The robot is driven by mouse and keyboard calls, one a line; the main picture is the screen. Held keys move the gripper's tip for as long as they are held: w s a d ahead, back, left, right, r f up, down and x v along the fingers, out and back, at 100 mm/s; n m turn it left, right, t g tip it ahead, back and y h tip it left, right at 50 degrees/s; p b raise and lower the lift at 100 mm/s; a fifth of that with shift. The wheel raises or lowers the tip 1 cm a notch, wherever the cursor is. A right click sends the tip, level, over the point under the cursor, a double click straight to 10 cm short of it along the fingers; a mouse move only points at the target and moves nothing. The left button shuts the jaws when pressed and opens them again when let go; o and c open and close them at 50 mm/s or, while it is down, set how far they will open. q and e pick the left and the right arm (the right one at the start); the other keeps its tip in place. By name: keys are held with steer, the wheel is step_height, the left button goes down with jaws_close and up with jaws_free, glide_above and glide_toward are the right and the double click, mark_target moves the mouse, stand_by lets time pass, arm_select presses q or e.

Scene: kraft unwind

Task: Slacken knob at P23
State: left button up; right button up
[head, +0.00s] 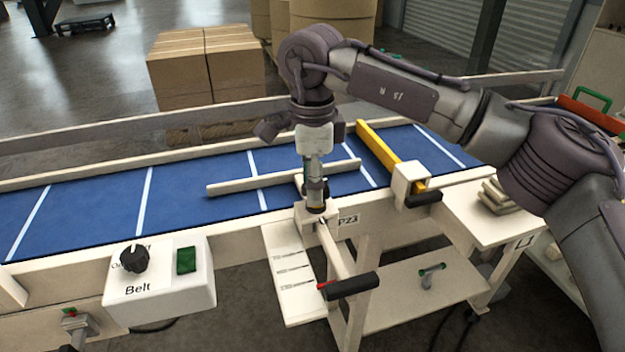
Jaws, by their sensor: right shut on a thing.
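My right gripper (314,188) points straight down over the P23 post at the near edge of the conveyor. It is shut on the knob (316,209), of which only a small dark part shows below the fingers. The white P23 label (348,220) is just right of the knob, on the conveyor's side rail. A pale guide bar (235,185) lies across the blue belt behind the fingers. A pale lever with a black grip (353,285) and a red mark runs forward from below the post. My left gripper is not in view.
The Belt box (205,290) with a black dial and green button stands at front left. A yellow arm (378,148) crosses the blue belt (195,190) to a second white block (411,178). A side table (470,215) stands at right. Cardboard boxes (180,75) stand behind.

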steer(key=shift+s+f, duration=0.15)
steer(key=shift+f, duration=0.15)
steer(key=o, duration=1.2)
steer(key=shift+c, duration=0.2)
steer(key=shift+r, duration=0.15)
steer(key=shift+r, duration=0.15)
step_height(320, 180, up, 12)
